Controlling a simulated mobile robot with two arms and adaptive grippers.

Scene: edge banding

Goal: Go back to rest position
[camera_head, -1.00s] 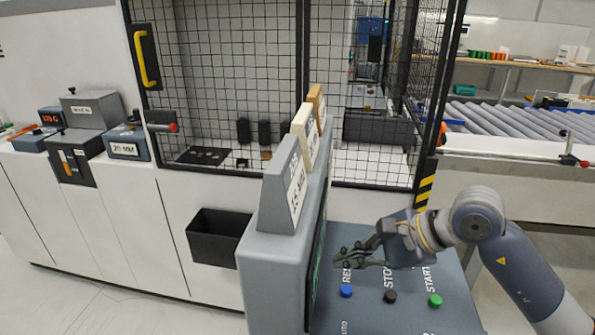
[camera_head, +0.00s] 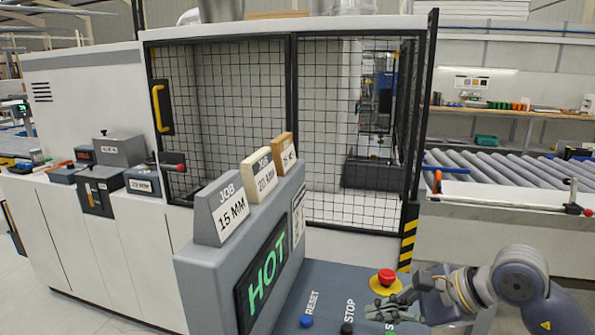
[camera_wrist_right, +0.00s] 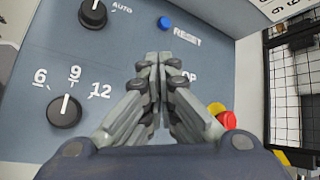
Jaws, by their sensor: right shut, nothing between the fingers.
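My right gripper (camera_head: 388,306) is shut and empty. In the head view it is at the lower right, above the control panel (camera_head: 335,280), with its arm coming in from the right. The right wrist view shows its closed fingers (camera_wrist_right: 160,62) over the panel, between the blue RESET button (camera_wrist_right: 164,23) and the red emergency stop (camera_wrist_right: 227,120). The finger pads hide part of the STOP label. Whether the fingertips touch the panel cannot be told. My left gripper is not in view.
The panel carries a screen reading HOT (camera_head: 265,268) and job cards, including 15 MM (camera_head: 222,210), on top. A mesh-guarded machine (camera_head: 230,110) stands behind. A roller conveyor (camera_head: 500,170) is at the right. Two knobs (camera_wrist_right: 64,111) show in the wrist view.

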